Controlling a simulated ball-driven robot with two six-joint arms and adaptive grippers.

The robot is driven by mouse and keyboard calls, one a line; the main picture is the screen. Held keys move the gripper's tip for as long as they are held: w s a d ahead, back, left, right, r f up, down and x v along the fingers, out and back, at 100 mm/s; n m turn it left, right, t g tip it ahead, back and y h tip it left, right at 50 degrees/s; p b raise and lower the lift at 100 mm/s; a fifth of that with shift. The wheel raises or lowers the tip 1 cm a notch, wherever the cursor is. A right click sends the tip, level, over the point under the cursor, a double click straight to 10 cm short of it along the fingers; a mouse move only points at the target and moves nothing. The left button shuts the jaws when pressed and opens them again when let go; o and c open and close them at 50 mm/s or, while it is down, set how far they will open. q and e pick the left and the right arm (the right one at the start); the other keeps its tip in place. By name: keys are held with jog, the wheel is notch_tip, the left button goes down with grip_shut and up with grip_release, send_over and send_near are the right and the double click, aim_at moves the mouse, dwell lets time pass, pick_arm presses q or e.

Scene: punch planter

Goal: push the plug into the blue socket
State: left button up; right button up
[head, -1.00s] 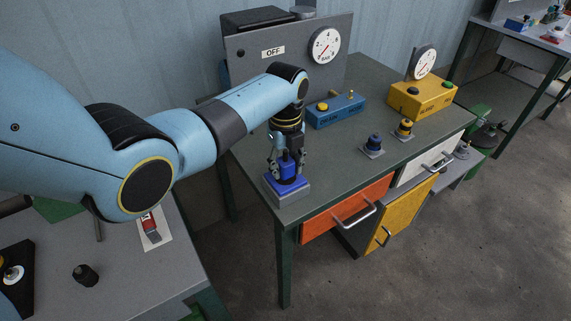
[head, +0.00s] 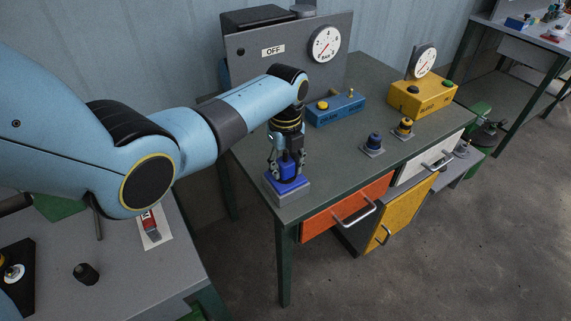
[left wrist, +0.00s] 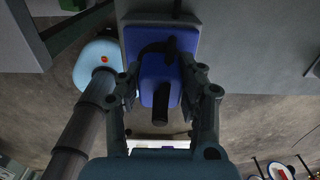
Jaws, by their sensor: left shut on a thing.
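The blue plug (head: 287,170) is a block with a black stem. My left gripper (head: 286,164) points down and is shut on it. The blue socket (head: 286,186) has a blue top on a grey base at the near left corner of the green table. The plug is right over the socket and appears to touch it; how deep it sits I cannot tell. In the left wrist view the plug (left wrist: 158,70) is between the two fingers, against the blue socket (left wrist: 135,38). The socket's opening is hidden by the plug. My right gripper is not in view.
On the green table (head: 335,190) stand a blue box (head: 337,112), a yellow box with a gauge (head: 422,98), two small knobbed posts and a grey panel marked OFF (head: 240,65). Below are an orange drawer (head: 325,215) and an open yellow door (head: 405,212). A grey bench (head: 130,265) is at left.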

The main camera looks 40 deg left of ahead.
pick_arm(q)
jog(key=shift+f, duration=0.35)
jog(key=o, duration=1.2)
jog(key=shift+c, duration=0.2)
notch_tip(320, 180, up, 12)
